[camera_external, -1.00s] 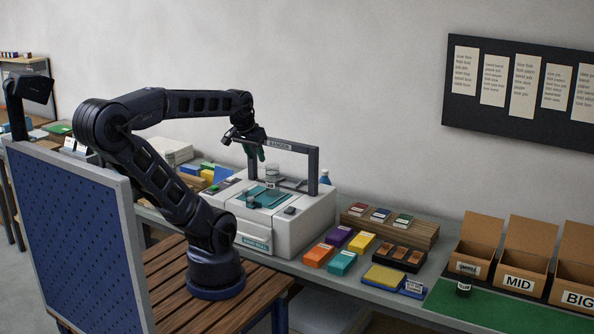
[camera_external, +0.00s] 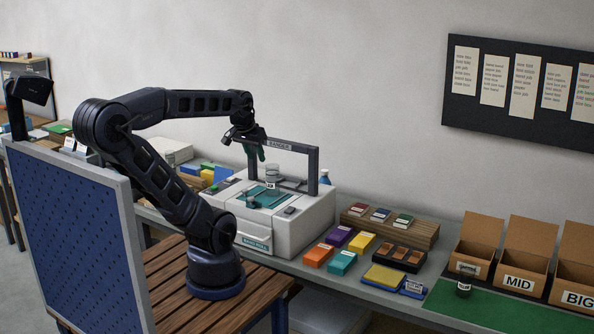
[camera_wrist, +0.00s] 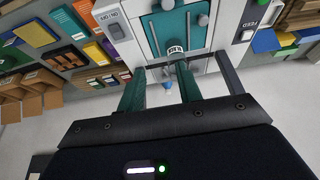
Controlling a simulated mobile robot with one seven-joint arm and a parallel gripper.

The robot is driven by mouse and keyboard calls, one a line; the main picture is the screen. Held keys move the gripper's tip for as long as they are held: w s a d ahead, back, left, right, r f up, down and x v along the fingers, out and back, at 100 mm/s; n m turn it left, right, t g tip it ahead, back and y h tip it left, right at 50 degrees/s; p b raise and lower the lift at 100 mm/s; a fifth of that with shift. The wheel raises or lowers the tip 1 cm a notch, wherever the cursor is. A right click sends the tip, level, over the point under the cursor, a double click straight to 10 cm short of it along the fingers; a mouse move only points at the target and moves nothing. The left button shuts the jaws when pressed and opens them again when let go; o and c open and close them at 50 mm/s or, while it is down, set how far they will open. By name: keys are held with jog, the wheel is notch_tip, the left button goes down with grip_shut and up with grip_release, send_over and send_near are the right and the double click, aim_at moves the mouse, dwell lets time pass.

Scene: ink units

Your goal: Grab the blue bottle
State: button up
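The blue bottle (camera_external: 325,178) stands behind the right end of the white machine, partly hidden by the machine and its dark frame. In the wrist view a small blue cap (camera_wrist: 168,85), apparently the bottle's, shows between the two green fingers. My gripper (camera_external: 256,153) hangs above the back left of the machine, near the left post of the frame, and is well apart from the bottle. In the wrist view its fingers (camera_wrist: 160,92) are spread with nothing held between them.
The white machine (camera_external: 310,222) carries a dark overhead frame (camera_external: 285,145) and a clear jar (camera_external: 272,171). Coloured ink boxes (camera_external: 340,236) lie to its right. The wall is close behind.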

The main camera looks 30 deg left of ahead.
jog(key=o, duration=0.4)
jog(key=shift+r, duration=0.15)
